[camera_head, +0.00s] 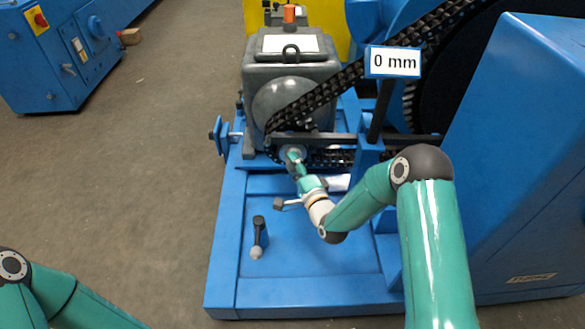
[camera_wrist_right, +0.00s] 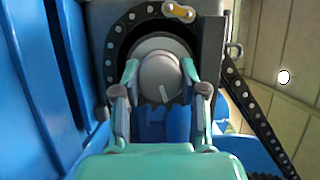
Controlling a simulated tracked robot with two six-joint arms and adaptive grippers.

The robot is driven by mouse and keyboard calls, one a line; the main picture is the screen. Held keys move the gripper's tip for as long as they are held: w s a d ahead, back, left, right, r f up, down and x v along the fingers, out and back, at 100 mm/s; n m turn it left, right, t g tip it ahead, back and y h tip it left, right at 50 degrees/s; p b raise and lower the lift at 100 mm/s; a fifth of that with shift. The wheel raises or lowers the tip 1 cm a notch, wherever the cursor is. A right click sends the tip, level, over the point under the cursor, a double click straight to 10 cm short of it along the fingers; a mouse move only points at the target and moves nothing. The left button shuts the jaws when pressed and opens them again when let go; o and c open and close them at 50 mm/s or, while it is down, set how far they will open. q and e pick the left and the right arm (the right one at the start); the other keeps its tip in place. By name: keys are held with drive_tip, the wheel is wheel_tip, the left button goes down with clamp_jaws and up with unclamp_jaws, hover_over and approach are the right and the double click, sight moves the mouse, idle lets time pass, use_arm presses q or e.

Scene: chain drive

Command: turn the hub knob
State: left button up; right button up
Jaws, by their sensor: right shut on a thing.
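The hub knob (camera_wrist_right: 161,77) is a round, light grey knob with a pale line mark on its lower face. In the right wrist view it sits between the two fingers of my right gripper (camera_wrist_right: 160,85), which is shut on it. In the head view my right gripper (camera_head: 292,158) reaches the hub at the front of the grey motor (camera_head: 290,75), below the chain (camera_head: 335,88), and its fingers mostly cover the knob. My left arm shows only at the lower left corner; its gripper is out of view.
A blue base frame (camera_head: 228,250) carries the motor, with a ball-ended lever (camera_head: 258,240) on it. A sign (camera_head: 393,62) reads "0 mm". A large blue housing (camera_head: 505,150) stands at the right. A blue cabinet (camera_head: 45,60) stands at the upper left.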

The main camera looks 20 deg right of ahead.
drive_tip(key=shift+d+f+m, duration=0.2)
drive_tip(key=shift+d+m, duration=0.05)
drive_tip(key=shift+m, duration=0.35)
drive_tip(key=o, duration=1.1)
drive_tip(key=shift+o, duration=0.2)
drive_tip(key=shift+a, duration=0.1)
drive_tip(key=s+d, duration=0.1)
drive_tip(key=s, duration=1.1)
drive_tip(key=shift+d+f, duration=0.15)
drive_tip(key=shift+f, duration=0.05)
